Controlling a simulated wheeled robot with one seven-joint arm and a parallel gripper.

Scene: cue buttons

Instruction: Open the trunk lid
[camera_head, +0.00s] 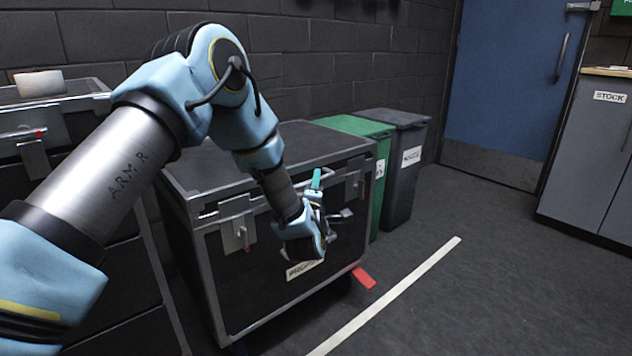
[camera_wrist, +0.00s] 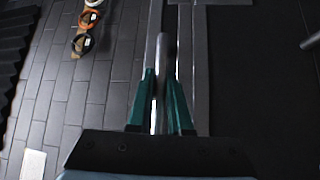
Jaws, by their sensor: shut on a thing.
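The trunk (camera_head: 225,270) is a black case with metal edges in the middle of the head view, a pale label on its front. Its lid (camera_head: 240,165) lies flat and looks closed. A metal latch (camera_head: 237,232) is on the front at left. My gripper (camera_head: 318,180) is at the front, near the lid's front edge toward the right. In the wrist view my teal fingers (camera_wrist: 161,98) are shut on a narrow grey metal bar (camera_wrist: 159,60), which stands out between them. My wrist hides part of the trunk front, and I cannot tell exactly which fitting the bar belongs to.
A green bin (camera_head: 375,190) and a dark grey bin (camera_head: 408,170) stand to the right of the trunk. Another case (camera_head: 75,105) with a white object on top is at left. A red tab (camera_head: 363,277) sticks out low at the trunk's right. The floor at right is clear.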

